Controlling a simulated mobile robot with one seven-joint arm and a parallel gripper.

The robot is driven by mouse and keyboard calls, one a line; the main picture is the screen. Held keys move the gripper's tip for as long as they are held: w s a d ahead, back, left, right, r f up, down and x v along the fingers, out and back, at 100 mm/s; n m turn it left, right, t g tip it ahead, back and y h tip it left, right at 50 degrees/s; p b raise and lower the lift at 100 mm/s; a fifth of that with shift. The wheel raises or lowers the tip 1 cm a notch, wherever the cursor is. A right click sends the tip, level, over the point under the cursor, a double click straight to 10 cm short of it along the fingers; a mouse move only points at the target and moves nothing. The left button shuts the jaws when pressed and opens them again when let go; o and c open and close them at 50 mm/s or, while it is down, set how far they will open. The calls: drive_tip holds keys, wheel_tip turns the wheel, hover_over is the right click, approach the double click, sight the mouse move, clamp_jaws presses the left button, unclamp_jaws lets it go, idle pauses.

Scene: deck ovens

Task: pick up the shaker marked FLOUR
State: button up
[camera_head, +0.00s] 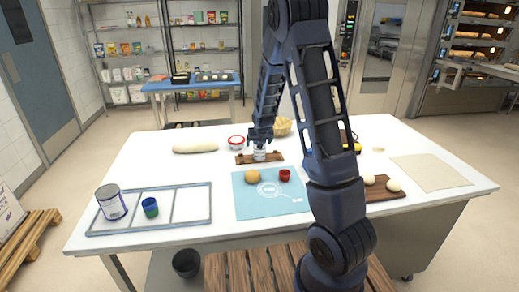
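A small whitish shaker (260,154) stands on a short dark wooden board (243,159) near the middle of the white table. Its label is too small to read, so I cannot confirm the word FLOUR. My gripper (260,147) points down right at the shaker's top, and its fingers hide the upper part. I cannot tell whether the fingers are closed on it or only around it. The shaker looks upright and on or very near the board.
A red-and-white bowl (237,142) stands just left of the board; a basket (283,127) is behind. On the blue mat (250,205) are a tan ball (252,176) and red cup (285,175).

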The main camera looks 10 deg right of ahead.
drive_tip(key=shift+c, duration=0.3)
drive_tip(key=c, duration=1.1)
drive_tip(key=shift+c, duration=0.3)
